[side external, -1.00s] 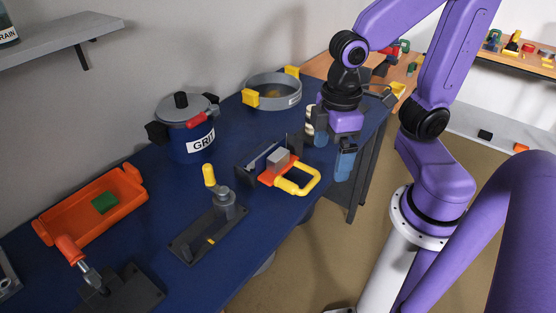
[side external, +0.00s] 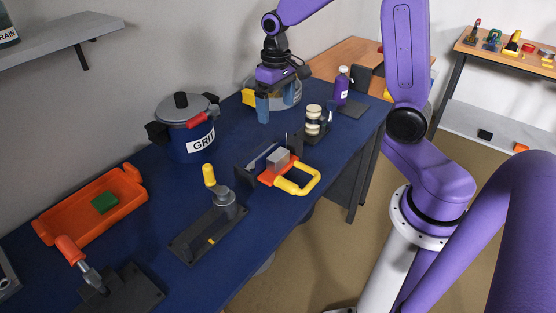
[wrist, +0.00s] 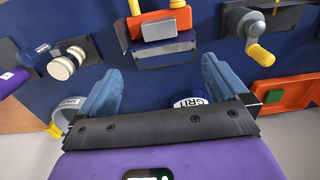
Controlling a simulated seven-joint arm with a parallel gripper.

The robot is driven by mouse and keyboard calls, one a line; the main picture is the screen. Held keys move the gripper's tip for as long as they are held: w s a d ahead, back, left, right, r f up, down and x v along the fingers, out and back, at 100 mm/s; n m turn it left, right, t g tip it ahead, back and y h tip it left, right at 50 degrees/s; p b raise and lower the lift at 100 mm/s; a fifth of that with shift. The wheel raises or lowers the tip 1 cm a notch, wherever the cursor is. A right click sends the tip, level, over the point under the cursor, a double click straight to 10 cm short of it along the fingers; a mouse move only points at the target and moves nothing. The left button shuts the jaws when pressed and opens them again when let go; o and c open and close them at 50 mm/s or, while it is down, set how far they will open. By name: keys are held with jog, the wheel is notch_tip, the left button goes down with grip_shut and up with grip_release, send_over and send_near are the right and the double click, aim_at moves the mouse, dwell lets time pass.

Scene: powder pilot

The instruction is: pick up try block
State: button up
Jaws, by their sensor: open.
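No label marks the try block. A green block (side external: 105,203) lies in an orange tray (side external: 130,178) at the left of the blue table. A grey block (side external: 278,158) sits on an orange holder with a yellow handle (side external: 305,183) at the table's front; the block also shows at the top of the wrist view (wrist: 158,30). My gripper (side external: 277,103) is open and empty, above the table near the round grey pan.
The GRIT pot (side external: 190,143) stands left of my gripper, the grey pan (side external: 292,100) behind it. A yellow-handled crank (side external: 225,195), white discs on a stand (side external: 313,120) and a purple bottle (side external: 341,88) stand around. Blue table is bare between pot and holder.

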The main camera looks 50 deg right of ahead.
aim_at(278, 154)
notch_tip(278, 154, down, 12)
jog(key=shift+s+f, duration=0.15)
jog(key=shift+f, duration=1.2)
jog(key=shift+s+f, duration=0.15)
jog(key=shift+f, duration=1.2)
jog(key=c, duration=1.3)
jog(key=shift+r, duration=0.2)
